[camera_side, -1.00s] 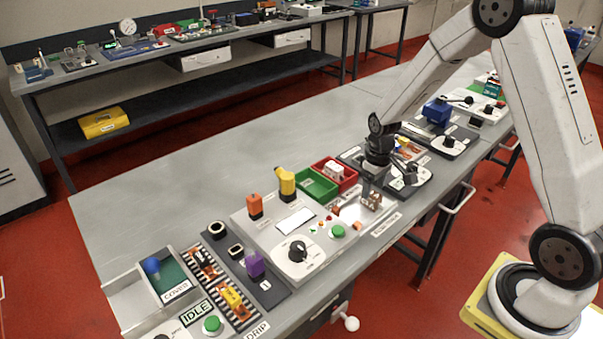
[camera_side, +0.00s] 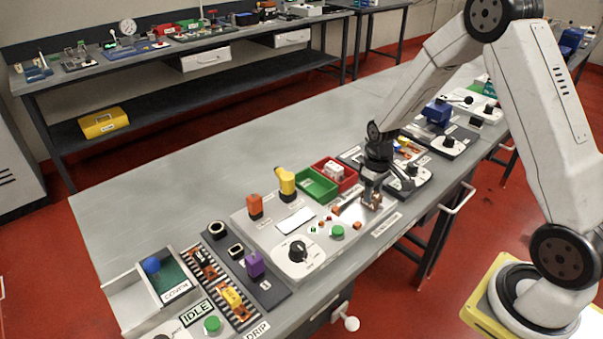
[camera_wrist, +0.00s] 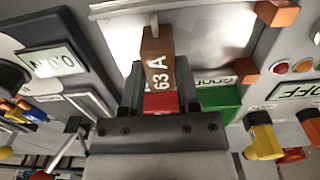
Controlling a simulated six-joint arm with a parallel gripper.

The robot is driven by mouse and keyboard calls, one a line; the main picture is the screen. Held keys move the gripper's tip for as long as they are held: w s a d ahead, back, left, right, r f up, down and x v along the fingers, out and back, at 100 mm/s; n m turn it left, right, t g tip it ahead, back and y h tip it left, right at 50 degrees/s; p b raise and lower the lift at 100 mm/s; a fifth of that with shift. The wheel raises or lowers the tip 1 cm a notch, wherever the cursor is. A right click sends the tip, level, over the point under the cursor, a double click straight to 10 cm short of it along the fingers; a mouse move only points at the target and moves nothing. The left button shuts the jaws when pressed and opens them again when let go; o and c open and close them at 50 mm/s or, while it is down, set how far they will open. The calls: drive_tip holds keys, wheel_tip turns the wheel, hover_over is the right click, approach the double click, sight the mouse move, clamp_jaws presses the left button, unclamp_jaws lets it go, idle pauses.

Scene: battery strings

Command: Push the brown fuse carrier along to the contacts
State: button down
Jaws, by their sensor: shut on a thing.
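The brown fuse carrier (camera_wrist: 157,57), marked 63 A, stands between the two fingers of my gripper (camera_wrist: 158,88) in the wrist view. My gripper is shut on it. In the side view, my gripper (camera_side: 372,186) points down over the right end of the pale panel, with the small brown carrier (camera_side: 373,200) at its tips. The carrier sits at a shiny plate (camera_side: 352,212). The fingers hide part of the carrier, and I cannot make out the contacts clearly.
Small orange blocks (camera_wrist: 246,70) lie close to the right of the carrier in the wrist view. A green button (camera_side: 337,232) and a black dial (camera_side: 298,250) are to the left.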

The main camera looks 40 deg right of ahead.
drive_tip(key=shift+a, duration=4.35)
drive_tip(key=shift+c, duration=1.3)
unclamp_jaws()
drive_tip(key=shift+r, duration=0.1)
wheel_tip(320, 180, up, 8)
drive_tip(key=s+a+r+t, duration=0.1)
drive_tip(key=s+a+t, duration=0.1)
drive_tip(key=s, duration=0.9)
drive_tip(key=shift+s+a+r+t, duration=0.2)
drive_tip(key=shift+a+r+t, duration=0.15)
drive_tip(key=shift+a, duration=0.2)
